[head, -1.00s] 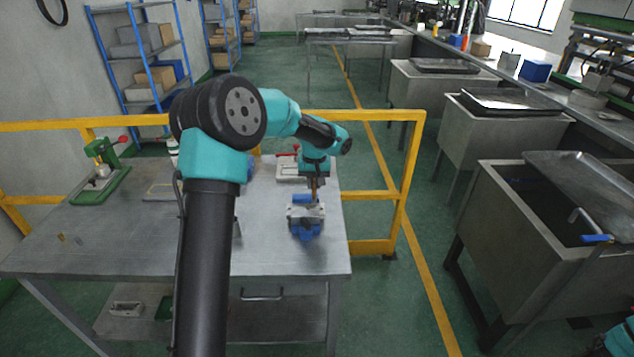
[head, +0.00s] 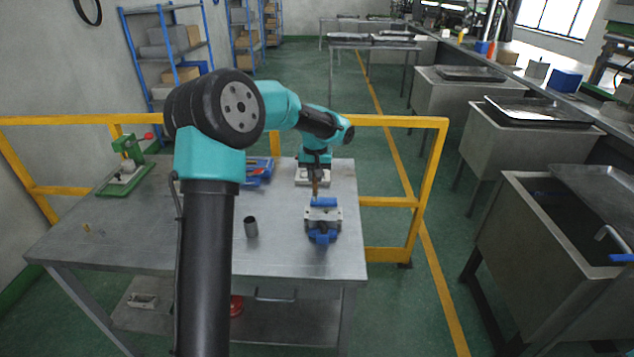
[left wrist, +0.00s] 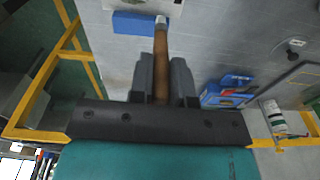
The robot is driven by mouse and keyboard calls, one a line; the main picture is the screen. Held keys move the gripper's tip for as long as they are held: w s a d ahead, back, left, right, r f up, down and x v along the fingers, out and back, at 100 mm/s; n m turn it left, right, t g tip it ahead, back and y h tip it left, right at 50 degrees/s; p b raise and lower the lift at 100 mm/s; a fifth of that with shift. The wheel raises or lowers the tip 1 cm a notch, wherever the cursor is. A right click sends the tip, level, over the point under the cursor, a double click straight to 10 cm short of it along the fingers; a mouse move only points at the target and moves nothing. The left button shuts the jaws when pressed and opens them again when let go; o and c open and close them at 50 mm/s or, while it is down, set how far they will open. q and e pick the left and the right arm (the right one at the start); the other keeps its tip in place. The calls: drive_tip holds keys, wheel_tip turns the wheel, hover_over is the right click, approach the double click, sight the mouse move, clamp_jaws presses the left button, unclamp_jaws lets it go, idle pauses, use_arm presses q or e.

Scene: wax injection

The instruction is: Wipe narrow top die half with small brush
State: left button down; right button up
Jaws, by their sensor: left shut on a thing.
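My left gripper (head: 315,176) points down over the right side of the table. It is shut on the wooden handle of the small brush (head: 315,188), which also shows between the two fingers in the left wrist view (left wrist: 160,65). The brush's pale tip is beside a blue block (left wrist: 140,23). In the head view a grey and blue block assembly (head: 323,216) sits just below the brush. Which part of it is the narrow top die half, and whether the bristles touch it, I cannot tell. My right gripper is out of view.
A grey cylindrical cup (head: 250,227) stands left of the assembly. A blue bin (head: 258,172) and a green press (head: 127,168) stand farther back and left. A yellow rail (head: 385,121) runs behind the table. The metal tabletop (head: 150,225) is mostly bare at the left.

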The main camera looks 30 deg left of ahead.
use_arm(q)
drive_tip(key=shift+r, duration=1.95)
drive_tip(key=shift+f, duration=0.15)
